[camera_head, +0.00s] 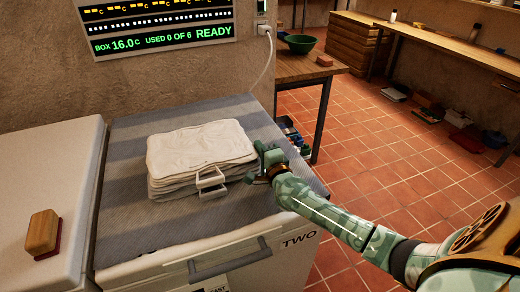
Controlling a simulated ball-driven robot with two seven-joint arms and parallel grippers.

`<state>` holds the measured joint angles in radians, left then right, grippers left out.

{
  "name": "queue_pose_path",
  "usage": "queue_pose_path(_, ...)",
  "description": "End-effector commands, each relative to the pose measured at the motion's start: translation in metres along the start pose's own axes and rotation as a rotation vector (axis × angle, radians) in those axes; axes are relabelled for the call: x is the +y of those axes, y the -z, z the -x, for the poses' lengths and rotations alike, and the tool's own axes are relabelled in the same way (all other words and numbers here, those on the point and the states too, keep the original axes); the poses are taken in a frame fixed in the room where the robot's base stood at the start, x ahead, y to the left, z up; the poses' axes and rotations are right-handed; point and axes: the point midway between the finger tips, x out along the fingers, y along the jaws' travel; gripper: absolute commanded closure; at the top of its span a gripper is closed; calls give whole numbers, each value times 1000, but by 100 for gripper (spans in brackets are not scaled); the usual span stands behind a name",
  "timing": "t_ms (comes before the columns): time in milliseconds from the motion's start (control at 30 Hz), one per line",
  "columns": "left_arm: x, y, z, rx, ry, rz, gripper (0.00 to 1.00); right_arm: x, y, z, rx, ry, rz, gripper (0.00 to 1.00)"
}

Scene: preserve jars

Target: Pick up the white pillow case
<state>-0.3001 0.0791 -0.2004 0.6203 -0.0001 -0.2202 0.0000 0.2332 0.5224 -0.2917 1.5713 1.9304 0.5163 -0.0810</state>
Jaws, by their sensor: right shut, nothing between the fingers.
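The white pillow case (200,146) lies as a flat, layered, folded-looking pile on a grey striped cloth (125,190). Its top is slightly wrinkled. Two pale loop-like shapes (211,181) stick out at its front right corner; I cannot tell what they are. My right gripper (259,163), green with a dark wrist, is just to the right of the pile, close to its right edge. It is shut and empty, and I cannot tell whether it touches the pile. My left gripper is not in view.
The cloth covers a white chest marked TWO (298,240) with a grey handle (230,262). A wooden block (42,232) sits on the lid at left. A lit display panel (155,22) hangs behind. A table with a green bowl (300,43) stands behind right; tiled floor is open at right.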

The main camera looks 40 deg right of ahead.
Motion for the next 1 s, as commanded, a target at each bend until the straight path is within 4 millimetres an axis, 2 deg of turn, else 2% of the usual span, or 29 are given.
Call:
queue_pose_path(333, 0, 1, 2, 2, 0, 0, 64, -1, -3, 0, 0, 0, 0, 100)
queue_pose_path(567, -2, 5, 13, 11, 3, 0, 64, -3, -27, -6, -2, 1, -1, 100)
queue_pose_path(1000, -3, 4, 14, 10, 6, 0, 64, 0, -27, -5, -1, 0, 1, 100)
